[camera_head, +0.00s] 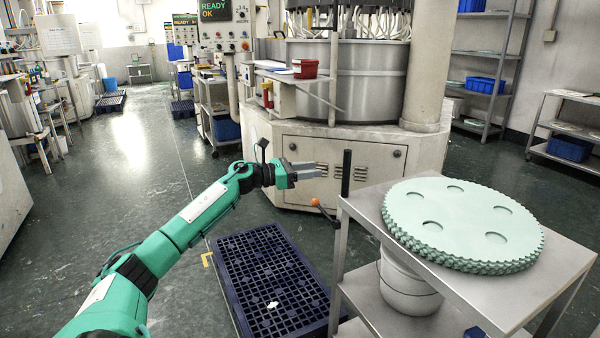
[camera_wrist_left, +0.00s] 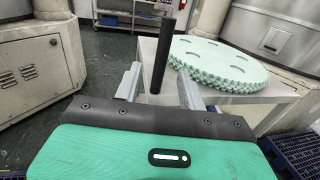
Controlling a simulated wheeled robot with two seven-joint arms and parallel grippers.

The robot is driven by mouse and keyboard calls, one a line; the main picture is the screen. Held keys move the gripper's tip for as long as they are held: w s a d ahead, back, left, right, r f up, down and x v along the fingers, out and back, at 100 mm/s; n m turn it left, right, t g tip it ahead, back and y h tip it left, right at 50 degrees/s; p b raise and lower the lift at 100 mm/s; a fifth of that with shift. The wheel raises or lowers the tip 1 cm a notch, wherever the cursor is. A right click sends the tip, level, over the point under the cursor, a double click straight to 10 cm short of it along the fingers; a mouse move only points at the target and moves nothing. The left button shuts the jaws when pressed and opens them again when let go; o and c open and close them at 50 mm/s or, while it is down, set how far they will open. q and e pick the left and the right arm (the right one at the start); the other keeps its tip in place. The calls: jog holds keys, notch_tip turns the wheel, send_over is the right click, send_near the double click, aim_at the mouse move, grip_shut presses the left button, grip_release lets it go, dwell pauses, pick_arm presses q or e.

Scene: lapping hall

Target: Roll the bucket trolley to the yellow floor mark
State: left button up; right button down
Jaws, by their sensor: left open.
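The trolley is a grey metal cart with a top plate (camera_head: 375,205) and a lower shelf (camera_head: 375,300). A white bucket (camera_head: 408,292) stands on the lower shelf, partly hidden by the top. My left gripper (camera_head: 314,170) is open and empty, just left of the handle in the head view. In the left wrist view the handle (camera_wrist_left: 162,50) appears between the two open fingers. A yellow corner mark (camera_head: 207,258) lies on the floor left of the pallet. My right gripper is not in view.
Pale green toothed discs (camera_head: 465,220) are stacked on the cart top. A dark blue pallet (camera_head: 268,280) lies left of the cart. An orange-knobbed lever (camera_head: 316,202) sticks out at the cart's left. A large lapping machine (camera_head: 340,165) stands behind. Free floor (camera_head: 120,180) lies at left.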

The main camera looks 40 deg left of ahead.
pick_arm(q)
jog(key=shift+v, duration=1.35)
